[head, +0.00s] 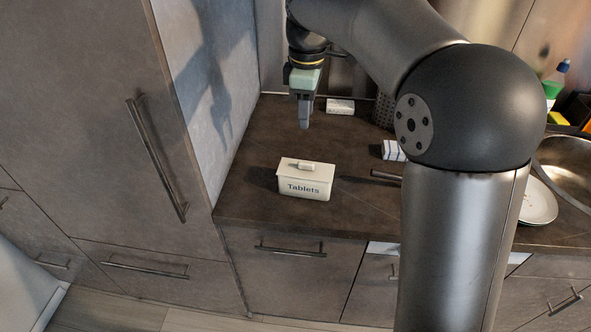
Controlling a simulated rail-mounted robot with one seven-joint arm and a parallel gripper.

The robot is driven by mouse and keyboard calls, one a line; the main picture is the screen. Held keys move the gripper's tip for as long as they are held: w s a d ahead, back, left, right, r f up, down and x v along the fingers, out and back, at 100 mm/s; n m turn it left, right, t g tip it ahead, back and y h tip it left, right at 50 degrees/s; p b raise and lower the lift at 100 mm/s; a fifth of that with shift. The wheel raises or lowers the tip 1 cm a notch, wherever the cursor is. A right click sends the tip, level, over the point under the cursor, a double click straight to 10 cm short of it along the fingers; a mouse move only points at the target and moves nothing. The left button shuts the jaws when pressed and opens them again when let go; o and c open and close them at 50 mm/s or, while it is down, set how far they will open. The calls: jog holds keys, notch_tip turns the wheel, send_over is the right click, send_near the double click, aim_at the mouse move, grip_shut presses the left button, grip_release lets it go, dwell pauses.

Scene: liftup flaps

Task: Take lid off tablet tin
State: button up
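The tablet tin (305,187) is a cream box marked "Tablets" on the dark countertop, near its front edge. Its lid (307,166) sits on top and has a small raised handle. My gripper (304,124) points down above the counter, behind the tin in the picture and apart from it. Its fingers show as one narrow grey shape, so I cannot see whether there is a gap between them. Nothing is visible in it.
A tall cabinet (110,110) stands left of the counter. A white block (340,106) lies at the back. A striped cloth-like item (393,151) is right of the tin. A plate (538,203) and sink (570,165) are far right. The counter (255,190) around the tin is mostly clear.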

send_over(306, 163)
notch_tip(306, 163, down, 8)
jog(key=shift+w+a+f, duration=0.1)
jog(key=shift+a+f, duration=0.05)
jog(key=shift+f, duration=0.1)
jog(key=shift+d+f+p, duration=0.2)
jog(key=shift+f+p, duration=0.25)
jog(key=shift+f, duration=2.2)
grip_shut()
